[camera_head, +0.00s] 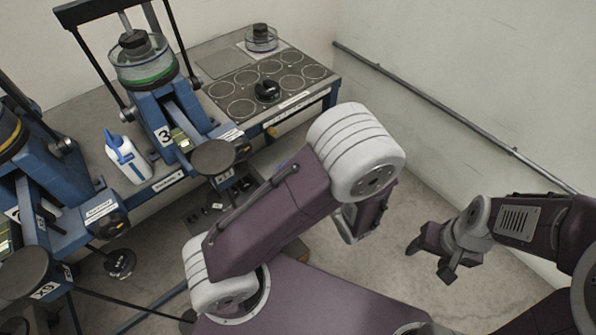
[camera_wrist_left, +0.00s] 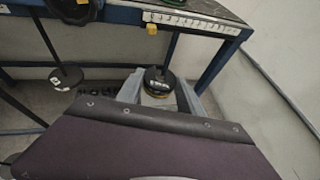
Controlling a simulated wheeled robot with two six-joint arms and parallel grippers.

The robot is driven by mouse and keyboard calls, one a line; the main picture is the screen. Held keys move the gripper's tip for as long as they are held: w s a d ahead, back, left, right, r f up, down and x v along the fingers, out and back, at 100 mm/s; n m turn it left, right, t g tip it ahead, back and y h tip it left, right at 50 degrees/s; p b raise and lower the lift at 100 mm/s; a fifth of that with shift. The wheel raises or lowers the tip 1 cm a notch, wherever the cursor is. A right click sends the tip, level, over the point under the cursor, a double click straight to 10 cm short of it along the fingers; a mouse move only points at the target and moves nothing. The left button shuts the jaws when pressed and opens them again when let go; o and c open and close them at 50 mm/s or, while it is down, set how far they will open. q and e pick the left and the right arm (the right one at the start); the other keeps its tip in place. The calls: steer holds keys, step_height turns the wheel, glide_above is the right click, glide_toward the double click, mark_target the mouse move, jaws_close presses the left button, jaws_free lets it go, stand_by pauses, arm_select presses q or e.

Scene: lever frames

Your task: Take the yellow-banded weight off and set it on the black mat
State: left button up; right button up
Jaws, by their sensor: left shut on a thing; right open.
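In the head view my own left arm hides this gripper and the weight. The black mat with ring outlines (camera_head: 235,86) lies on the right end of the bench. A black weight (camera_head: 267,90) stands on it. My right gripper (camera_head: 430,262) is open and empty over the floor at the right.
Blue lever frame 3 (camera_head: 160,105) stands left of the mat. A white and blue bottle (camera_head: 127,158) is beside it. A wall rail (camera_head: 440,105) runs along the right. Floor between bench and right wall is clear.

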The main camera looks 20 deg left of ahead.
arm_select(q)
steer(key=w+a+r+n+g+y+p, duration=0.1)
steer(key=w+a+r+n+g+p, duration=0.15)
steer(key=w+r+p, duration=0.4)
steer(key=w+a+r+n+g+y+p, duration=0.1)
steer(key=w+a+r+y+p, duration=0.2)
steer(key=r, duration=0.6)
steer(key=s+a+r+n+g+p, duration=0.1)
steer(key=a+r+n+g+p, duration=0.15)
steer(key=a+r+p, duration=0.5)
steer(key=a+r+n+g+p, duration=0.2)
steer(key=a+r+g, duration=0.15)
steer(key=a, duration=0.65)
steer(key=b, duration=0.9)
glide_above(246, 117)
steer(key=shift+t, duration=0.35)
step_height(246, 117, down, 14)
steer(key=shift+w+r, duration=0.1)
step_height(246, 117, down, 6)
steer(key=b, duration=0.5)
steer(key=shift+b, duration=0.3)
steer(key=shift+f, duration=0.5)
